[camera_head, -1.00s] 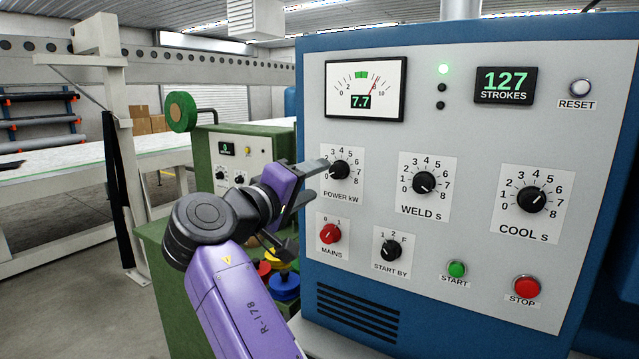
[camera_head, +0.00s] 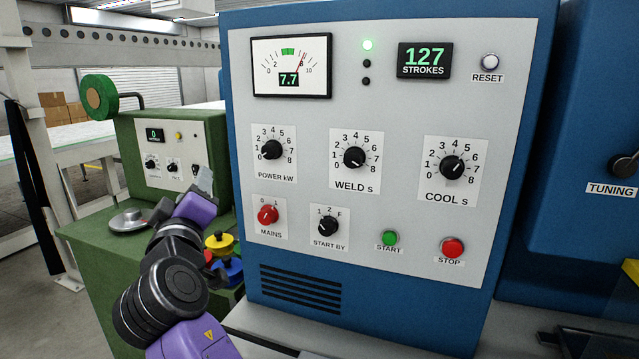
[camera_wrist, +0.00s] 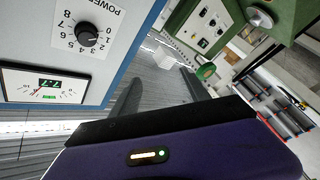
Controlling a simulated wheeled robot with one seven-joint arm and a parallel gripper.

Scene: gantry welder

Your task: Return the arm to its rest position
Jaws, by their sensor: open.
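My gripper (camera_wrist: 157,85) is open and empty; its two dark fingers stand apart in the wrist view. In the head view my purple arm is bent at the lower left, and my gripper (camera_head: 204,188) is left of the welder's control panel (camera_head: 310,220), apart from it as far as I can tell. The finger tips are partly hidden by the wrist there. In the wrist view the panel's POWER kW knob (camera_wrist: 87,34) and meter (camera_wrist: 45,86) show at the left, away from the fingers.
The blue welder cabinet (camera_head: 388,326) fills the middle. A green machine (camera_head: 170,160) and yellow and blue knobs (camera_head: 228,270) are close to the arm. A TUNING handle (camera_head: 624,166) is at right.

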